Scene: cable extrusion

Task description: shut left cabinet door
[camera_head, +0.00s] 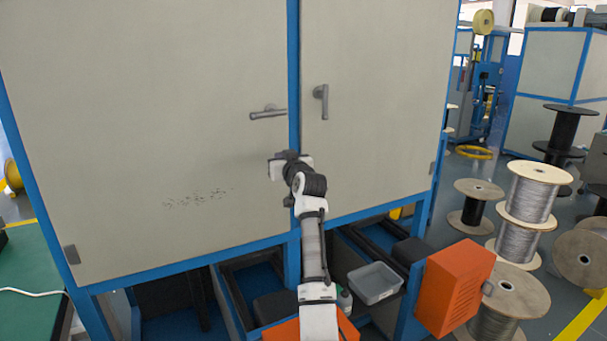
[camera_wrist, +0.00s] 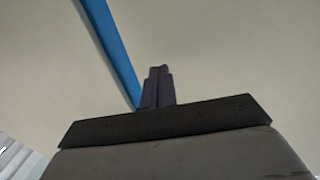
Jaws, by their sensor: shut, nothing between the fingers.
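The left cabinet door (camera_head: 150,95) is a large beige panel with dark scuffs low down. It appears flush with the blue frame, with no clear gap showing. Its grey handle (camera_head: 268,113) lies horizontal near the blue centre post (camera_head: 293,70). My gripper (camera_head: 289,157) is just below that handle, in front of the post and the door's right edge. In the wrist view, the dark fingers of my gripper (camera_wrist: 158,75) are together and empty, pointing at the beige panel beside the blue post (camera_wrist: 108,45). I cannot tell whether the fingertips touch the door.
The right cabinet door (camera_head: 385,90) is flush, its handle (camera_head: 321,101) hanging vertical. Below are open bays with a grey bin (camera_head: 374,283). An orange box (camera_head: 454,287) stands at the lower right, near several wire spools (camera_head: 530,195). A green surface (camera_head: 35,270) is at the left.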

